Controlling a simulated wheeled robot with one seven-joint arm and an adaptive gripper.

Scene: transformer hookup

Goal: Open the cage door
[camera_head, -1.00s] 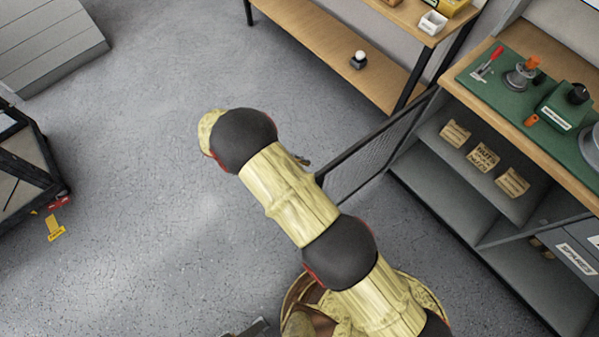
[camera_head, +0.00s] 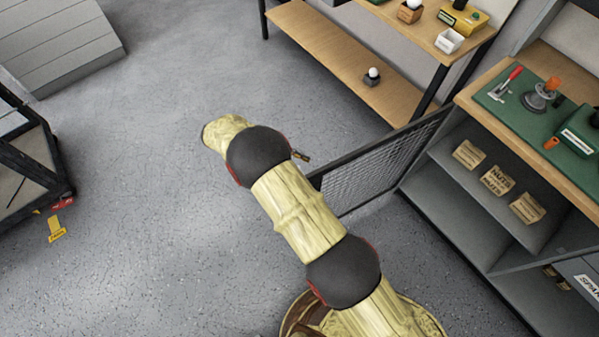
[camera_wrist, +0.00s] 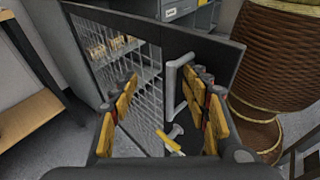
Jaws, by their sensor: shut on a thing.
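The cage door (camera_head: 385,165) is a dark-framed wire mesh panel standing out from the shelf unit in the head view. In the wrist view its mesh (camera_wrist: 135,72) fills the middle left, with a dark solid plate on its right part. A grey bar handle (camera_wrist: 172,88) is fixed to that plate. My gripper (camera_wrist: 168,103), with yellow finger pads, is shut on the handle, which lies between the fingers. A small latch with a yellow grip (camera_wrist: 169,142) sits below the handle. In the head view my arm hides the gripper and the door's near end.
A shelf unit (camera_head: 455,205) with a wooden top and small boxes stands right of the door. A wooden bench (camera_head: 330,55) is behind. A black cart (camera_head: 35,170) stands at the left. The grey floor (camera_head: 140,160) between cart and arm is clear.

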